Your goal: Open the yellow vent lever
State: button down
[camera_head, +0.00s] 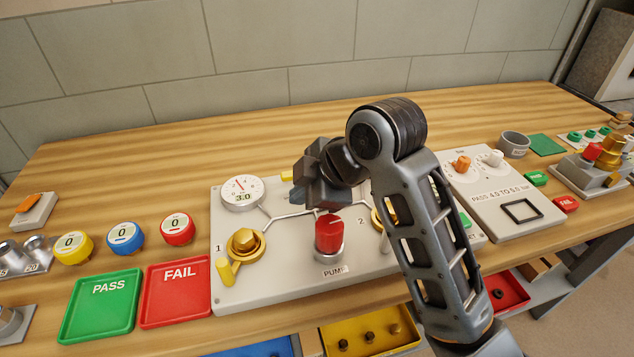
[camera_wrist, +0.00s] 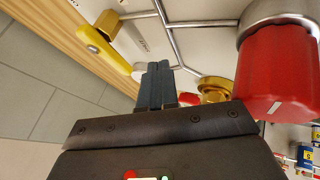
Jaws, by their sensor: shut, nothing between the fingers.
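The yellow vent lever (camera_wrist: 98,45) shows in the wrist view at upper left, as a bar on a gold stem. In the head view only a short yellow end of it (camera_head: 287,176) shows behind the gripper, at the back of the grey panel (camera_head: 290,287); the rest is hidden. My gripper (camera_wrist: 158,66) is shut and empty, its dark fingers pressed together. In the wrist view the fingertips are to the right of the lever, with a visible gap in the picture; depth is hard to tell. In the head view my gripper (camera_head: 322,190) is above the panel, its fingertips unclear.
The red pump knob (camera_head: 329,234) stands close in front of my gripper, and large at right in the wrist view (camera_wrist: 280,78). Valve 1 (camera_head: 245,243), with a yellow handle, and a gauge reading 3.0 (camera_head: 243,192) are left. Valve 2 (camera_head: 378,218) is partly behind my arm.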

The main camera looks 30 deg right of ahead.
jog(key=shift+w+d, duration=0.35)
jog(key=shift+w, duration=0.5)
jog(key=shift+w+d, duration=0.3)
jog(key=shift+w, duration=0.55)
